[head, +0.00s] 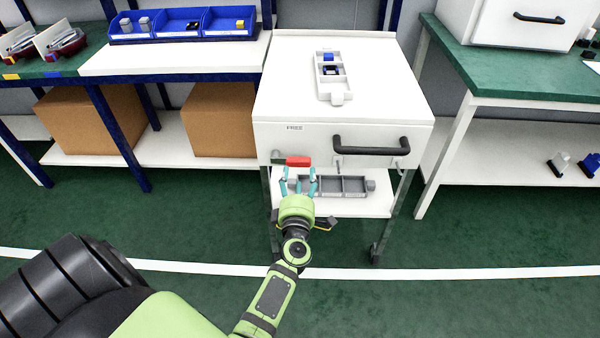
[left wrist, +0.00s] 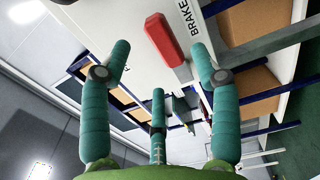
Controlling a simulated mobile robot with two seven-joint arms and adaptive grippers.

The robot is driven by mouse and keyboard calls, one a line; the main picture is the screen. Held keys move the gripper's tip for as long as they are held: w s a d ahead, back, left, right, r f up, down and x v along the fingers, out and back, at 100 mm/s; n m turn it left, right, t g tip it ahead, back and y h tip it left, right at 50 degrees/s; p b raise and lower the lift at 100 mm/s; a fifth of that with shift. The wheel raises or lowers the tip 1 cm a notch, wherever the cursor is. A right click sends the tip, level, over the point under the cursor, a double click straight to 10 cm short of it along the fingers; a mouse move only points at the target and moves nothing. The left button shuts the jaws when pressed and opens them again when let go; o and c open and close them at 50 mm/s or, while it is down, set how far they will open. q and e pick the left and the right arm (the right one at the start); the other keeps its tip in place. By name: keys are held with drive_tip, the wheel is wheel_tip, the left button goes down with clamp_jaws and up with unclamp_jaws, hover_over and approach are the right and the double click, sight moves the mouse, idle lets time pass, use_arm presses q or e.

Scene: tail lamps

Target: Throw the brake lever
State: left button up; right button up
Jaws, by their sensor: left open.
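The red lever also shows in the left wrist view (left wrist: 164,38), beside a black label reading BRAKE (left wrist: 194,20). My left gripper (head: 298,172) is open, its teal fingers just in front of and below the lever. In the left wrist view the lever lies between the two outer fingertips (left wrist: 161,55), with no clear contact. My right gripper is out of view.
A black handle (head: 371,147) sticks out on the trolley front, right of the lever. A grey tray (head: 340,187) sits on the lower shelf behind my gripper. Benches stand on both sides, with cardboard boxes (head: 95,125) under the left one. The floor in front is clear.

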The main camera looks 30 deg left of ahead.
sight(298, 163)
use_arm(q)
drive_tip(key=shift+w+a+r, duration=0.2)
drive_tip(key=shift+w+a, duration=0.05)
drive_tip(key=shift+w, duration=0.05)
drive_tip(key=x, duration=0.5)
drive_tip(key=shift+a+f, duration=0.2)
drive_tip(key=shift+a, duration=0.05)
drive_tip(key=shift+w+a, duration=0.15)
drive_tip(key=shift+w, duration=0.15)
drive_tip(key=shift+w+a, duration=0.1)
drive_tip(key=shift+w, duration=0.1)
clamp_jaws()
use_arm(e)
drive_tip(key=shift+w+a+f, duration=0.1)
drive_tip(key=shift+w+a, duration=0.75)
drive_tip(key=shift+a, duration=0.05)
